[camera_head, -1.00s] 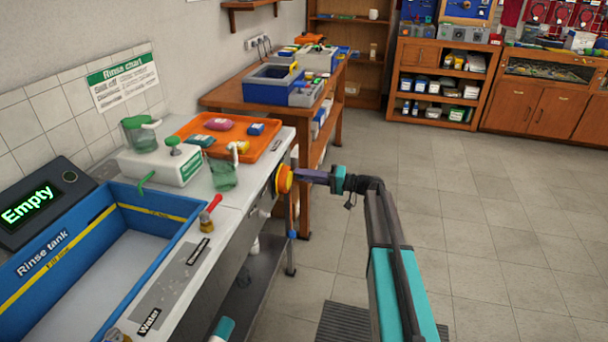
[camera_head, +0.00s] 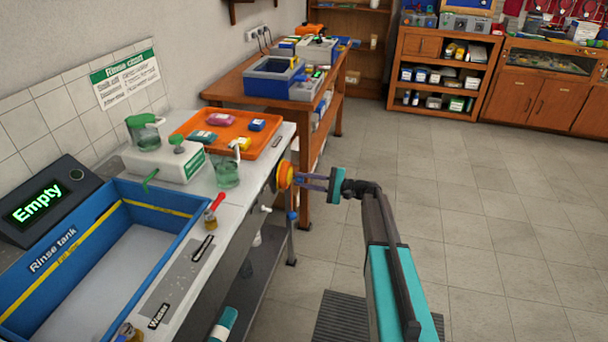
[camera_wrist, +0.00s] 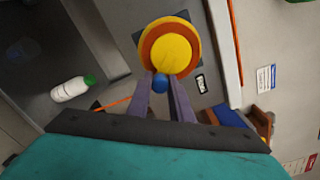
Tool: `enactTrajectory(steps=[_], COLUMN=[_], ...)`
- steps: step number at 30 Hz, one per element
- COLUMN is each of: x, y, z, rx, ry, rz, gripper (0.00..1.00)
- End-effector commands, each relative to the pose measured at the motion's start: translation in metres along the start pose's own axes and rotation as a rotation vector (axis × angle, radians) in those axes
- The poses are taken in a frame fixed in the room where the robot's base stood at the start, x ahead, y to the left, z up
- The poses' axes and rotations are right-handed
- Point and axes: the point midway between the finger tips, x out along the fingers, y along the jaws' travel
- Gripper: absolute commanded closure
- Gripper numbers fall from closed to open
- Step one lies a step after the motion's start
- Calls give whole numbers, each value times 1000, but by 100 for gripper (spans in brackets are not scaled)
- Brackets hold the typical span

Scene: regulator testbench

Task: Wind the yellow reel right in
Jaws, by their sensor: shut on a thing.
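The yellow reel (camera_head: 285,175) is a round yellow disc with an orange rim on the end face of the rinse bench. It fills the upper middle of the wrist view (camera_wrist: 173,48). My gripper (camera_head: 300,180) is at the reel, its fingers pointing at it from the right. In the wrist view its fingertips (camera_wrist: 161,78) are closed around a small blue knob (camera_wrist: 160,84) at the reel's lower edge. A thin orange cord (camera_wrist: 112,103) shows left of the fingers; where it joins the reel is hidden.
The rinse tank (camera_head: 110,262) and an orange tray (camera_head: 257,148) are on the bench. A white bottle with a green cap (camera_wrist: 72,89) is below the reel. A wooden table (camera_head: 232,88) stands behind. Open floor (camera_head: 470,220) lies to the right.

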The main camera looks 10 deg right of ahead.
Motion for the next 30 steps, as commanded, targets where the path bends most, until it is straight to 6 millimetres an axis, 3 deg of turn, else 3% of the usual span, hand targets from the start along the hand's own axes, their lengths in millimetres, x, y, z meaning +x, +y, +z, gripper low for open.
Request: enactTrajectory(steps=[18, 30], x=[-1, -1], y=[17, 22], z=[13, 17], rx=[551, 703], ry=[2, 3], rz=[1, 1], gripper=[100, 100])
